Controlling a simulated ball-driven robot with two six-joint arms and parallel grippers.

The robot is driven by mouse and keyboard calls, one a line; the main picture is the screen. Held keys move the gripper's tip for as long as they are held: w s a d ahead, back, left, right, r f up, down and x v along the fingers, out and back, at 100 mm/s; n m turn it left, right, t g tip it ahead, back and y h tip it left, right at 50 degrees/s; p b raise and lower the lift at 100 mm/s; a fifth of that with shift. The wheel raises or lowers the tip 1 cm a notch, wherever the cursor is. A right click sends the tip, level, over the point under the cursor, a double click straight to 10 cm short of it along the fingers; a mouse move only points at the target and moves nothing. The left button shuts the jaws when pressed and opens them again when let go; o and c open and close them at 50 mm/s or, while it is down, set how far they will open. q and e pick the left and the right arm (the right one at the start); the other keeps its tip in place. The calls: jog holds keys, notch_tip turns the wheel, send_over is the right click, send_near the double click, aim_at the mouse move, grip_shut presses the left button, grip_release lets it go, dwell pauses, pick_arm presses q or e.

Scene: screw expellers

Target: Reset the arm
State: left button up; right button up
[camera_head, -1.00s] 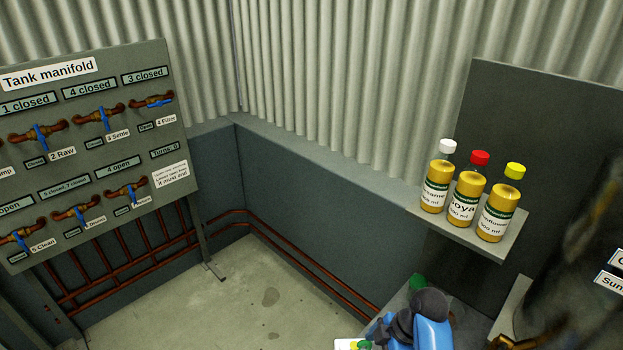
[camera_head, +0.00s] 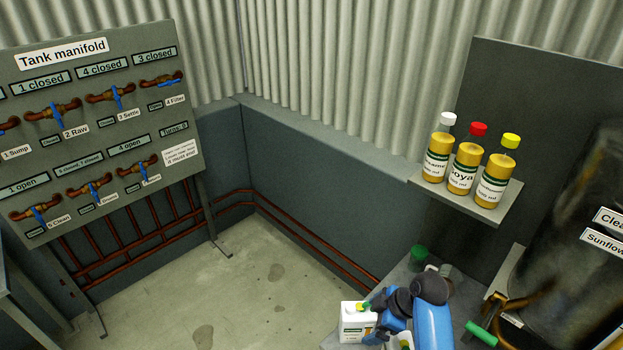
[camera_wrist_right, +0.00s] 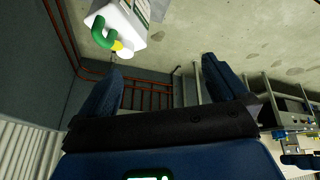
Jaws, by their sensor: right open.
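My right arm comes up from the bottom right of the head view, blue with dark joints. Its gripper (camera_head: 380,322) is beside a white container (camera_head: 353,328) with a yellow-green top, partly covering it. In the right wrist view the two dark blue fingers (camera_wrist_right: 163,80) stand wide apart with nothing between them. A white container (camera_wrist_right: 125,28) with a green handle-like part and a yellow piece lies beyond the fingers, at the upper left. My left gripper is not in view.
Three oil bottles (camera_head: 467,160) with white, red and yellow caps stand on a shelf (camera_head: 500,205). A tank manifold panel (camera_head: 100,140) with several valves is at left. A dark tank (camera_head: 575,220) stands at right. Concrete floor (camera_head: 240,290) in the middle is bare.

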jog(key=w+d+r+m+t+h+b, duration=0.1)
jog(key=w+d+r+m+t, duration=0.15)
jog(key=m+t, duration=0.25)
jog(key=w+d+r+m+t+h, duration=0.1)
jog(key=w+d+r+m+t, duration=0.15)
jog(key=w+m+t, duration=0.2)
jog(key=s+d+r+m+t+h+b, duration=0.1)
jog(key=s+m+t+h+b, duration=0.2)
jog(key=s, duration=0.7)
jog(key=s+d+r+m+t+b, duration=0.1)
jog(key=s+r+m+t+b, duration=0.3)
jog(key=s, duration=0.6)
jog(key=s+a+f+n, duration=0.1)
jog(key=s+f, duration=0.5)
jog(key=s, duration=0.3)
jog(key=shift+f+g, duration=0.4)
jog(key=shift+g, duration=0.05)
jog(key=shift+n, duration=0.25)
